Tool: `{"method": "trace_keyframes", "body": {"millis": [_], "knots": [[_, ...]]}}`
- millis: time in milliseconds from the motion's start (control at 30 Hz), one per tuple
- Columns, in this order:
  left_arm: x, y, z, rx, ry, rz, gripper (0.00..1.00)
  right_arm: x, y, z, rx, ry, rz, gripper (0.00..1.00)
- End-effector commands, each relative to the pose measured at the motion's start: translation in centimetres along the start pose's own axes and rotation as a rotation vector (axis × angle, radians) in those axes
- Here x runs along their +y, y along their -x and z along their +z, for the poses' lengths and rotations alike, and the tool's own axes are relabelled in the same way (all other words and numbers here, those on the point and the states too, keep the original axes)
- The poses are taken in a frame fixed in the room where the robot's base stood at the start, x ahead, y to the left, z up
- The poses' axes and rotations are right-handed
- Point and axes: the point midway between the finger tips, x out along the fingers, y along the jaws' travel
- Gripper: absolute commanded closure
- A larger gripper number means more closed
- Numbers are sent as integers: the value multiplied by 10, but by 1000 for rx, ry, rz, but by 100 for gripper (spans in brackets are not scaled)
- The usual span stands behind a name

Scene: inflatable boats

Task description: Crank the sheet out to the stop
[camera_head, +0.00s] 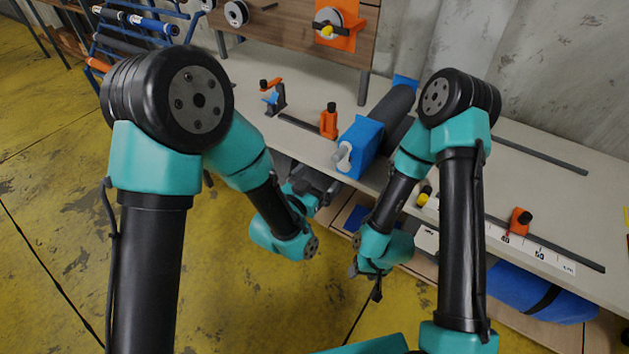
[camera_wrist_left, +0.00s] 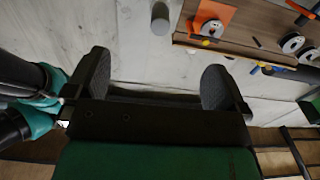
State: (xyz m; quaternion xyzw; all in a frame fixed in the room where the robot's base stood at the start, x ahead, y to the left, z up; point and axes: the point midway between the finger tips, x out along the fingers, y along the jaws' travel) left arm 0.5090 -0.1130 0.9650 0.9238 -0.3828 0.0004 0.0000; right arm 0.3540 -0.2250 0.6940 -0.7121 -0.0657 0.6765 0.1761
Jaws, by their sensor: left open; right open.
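A dark roll (camera_head: 390,108) lies on the bench between blue end brackets. The near blue bracket (camera_head: 362,145) carries a pale grey crank handle (camera_head: 343,156) on its front. No drawn-out sheet can be clearly made out. An orange stop block (camera_head: 519,221) sits on the ruled rail at the right. My left gripper (camera_head: 322,190) is open just below and left of the crank, apart from it; in the left wrist view its jaws (camera_wrist_left: 155,92) are spread with nothing between them. My right gripper (camera_head: 369,284) is open and empty, low in front of the bench edge.
The pale bench (camera_head: 560,190) runs to the right, with a dark bar (camera_head: 541,155) at the back. An orange block (camera_head: 328,121) and a small orange-and-blue clamp (camera_head: 272,94) stand left of the roll. A blue bundle (camera_head: 535,293) lies underneath. A tube rack stands at upper left.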

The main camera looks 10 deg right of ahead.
Motion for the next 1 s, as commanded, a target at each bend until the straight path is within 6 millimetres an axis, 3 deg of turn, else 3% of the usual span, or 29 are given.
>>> {"method": "trace_keyframes", "body": {"millis": [1000], "knots": [[0, -89, 0, -1, 1, 0, 0, 0, 0, 0, 0, 0, 0, 43]]}}
